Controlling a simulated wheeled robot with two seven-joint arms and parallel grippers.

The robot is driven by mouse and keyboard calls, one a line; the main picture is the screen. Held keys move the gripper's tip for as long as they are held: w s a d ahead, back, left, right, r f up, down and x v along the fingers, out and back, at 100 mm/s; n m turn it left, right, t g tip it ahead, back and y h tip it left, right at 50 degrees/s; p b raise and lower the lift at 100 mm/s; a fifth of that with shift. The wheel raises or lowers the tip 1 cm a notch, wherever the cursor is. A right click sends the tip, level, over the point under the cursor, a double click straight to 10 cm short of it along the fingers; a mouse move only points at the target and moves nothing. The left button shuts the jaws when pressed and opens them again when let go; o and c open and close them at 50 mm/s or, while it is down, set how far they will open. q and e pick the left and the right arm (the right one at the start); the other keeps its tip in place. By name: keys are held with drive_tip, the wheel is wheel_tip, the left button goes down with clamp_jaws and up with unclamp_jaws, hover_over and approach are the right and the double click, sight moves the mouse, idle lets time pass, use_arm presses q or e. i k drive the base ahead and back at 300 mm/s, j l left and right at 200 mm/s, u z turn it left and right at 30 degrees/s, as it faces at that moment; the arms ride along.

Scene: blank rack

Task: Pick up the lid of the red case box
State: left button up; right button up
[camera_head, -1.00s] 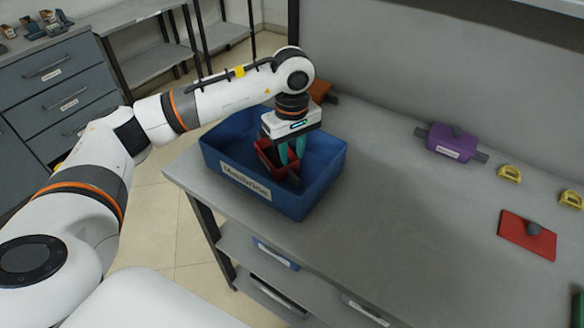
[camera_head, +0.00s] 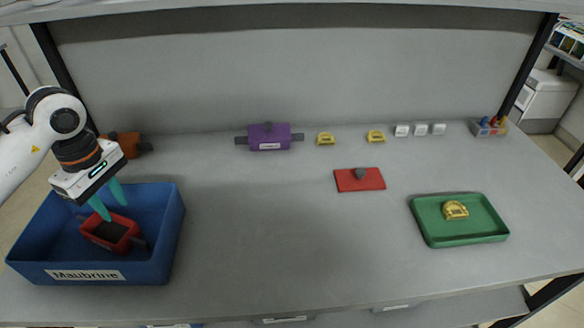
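The lid of the red case box (camera_head: 347,182) is a flat red plate with a dark grey knob (camera_head: 361,173), lying on the table right of centre. The red case box (camera_head: 92,237) is open-topped with a dark inside and a grey side handle. It sits inside the blue bin (camera_head: 176,222) labelled "Maubrine" at the left. My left gripper (camera_head: 114,212) has teal fingers, spread apart with nothing visible between them, just above the red box. It is far left of the lid. My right gripper is not in view.
A purple case (camera_head: 268,132) and an orange one (camera_head: 124,141) stand at the back. Yellow pieces (camera_head: 326,139), white blocks (camera_head: 420,129) and a small bin (camera_head: 487,129) line the back right. A green tray (camera_head: 430,238) holds another yellow piece (camera_head: 455,210). The table centre is clear.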

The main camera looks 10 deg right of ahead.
sight(354, 180)
drive_tip(key=l+z, duration=0.4)
drive_tip(key=i+l+z, duration=0.15)
drive_tip(key=l+z, duration=0.25)
drive_tip(key=i+l+z, duration=0.1)
drive_tip(key=l+z, duration=0.3)
drive_tip(key=j, duration=0.1)
